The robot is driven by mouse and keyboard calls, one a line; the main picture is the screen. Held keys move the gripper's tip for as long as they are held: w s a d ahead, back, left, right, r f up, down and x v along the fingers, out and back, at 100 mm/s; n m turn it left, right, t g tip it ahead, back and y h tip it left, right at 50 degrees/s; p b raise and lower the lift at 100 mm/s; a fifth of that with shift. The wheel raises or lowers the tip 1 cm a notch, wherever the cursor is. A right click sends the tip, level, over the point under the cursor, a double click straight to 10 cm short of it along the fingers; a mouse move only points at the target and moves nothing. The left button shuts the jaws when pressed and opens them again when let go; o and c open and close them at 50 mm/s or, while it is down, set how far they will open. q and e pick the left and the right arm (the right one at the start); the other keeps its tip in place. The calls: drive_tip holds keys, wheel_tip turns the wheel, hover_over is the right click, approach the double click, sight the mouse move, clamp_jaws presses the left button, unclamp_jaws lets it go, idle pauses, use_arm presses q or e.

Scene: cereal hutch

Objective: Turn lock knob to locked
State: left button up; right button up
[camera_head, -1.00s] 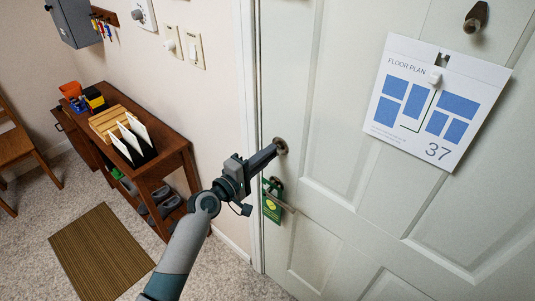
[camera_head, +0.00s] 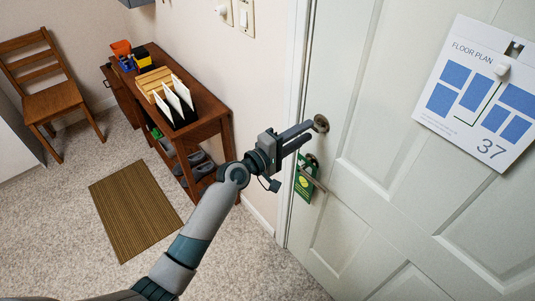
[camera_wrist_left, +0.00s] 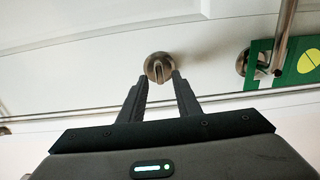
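The lock knob (camera_head: 321,124) is a small round bronze thumb-turn on the white door, above the door handle. In the left wrist view the lock knob (camera_wrist_left: 158,66) lies just beyond my fingertips, its ridge pointing roughly along my fingers. My left gripper (camera_head: 308,132) is open, its two fingers apart and aimed at the knob. In the wrist view the left gripper's (camera_wrist_left: 160,80) tips sit at either side of the knob's near edge; whether they touch it I cannot tell. My right gripper is not in view.
The lever handle (camera_head: 312,178) with a green hanging tag (camera_head: 304,186) is just below the knob. A floor plan sign (camera_head: 480,95) hangs on the door at right. A wooden table (camera_head: 205,128) stands left of my arm, with a striped mat (camera_head: 135,210) on the carpet.

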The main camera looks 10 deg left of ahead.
use_arm(q)
drive_tip(key=b+v, duration=0.4)
drive_tip(key=v, duration=1.1)
drive_tip(key=shift+s+a, duration=0.2)
drive_tip(key=shift+a, duration=0.1)
drive_tip(key=shift+f, duration=0.1)
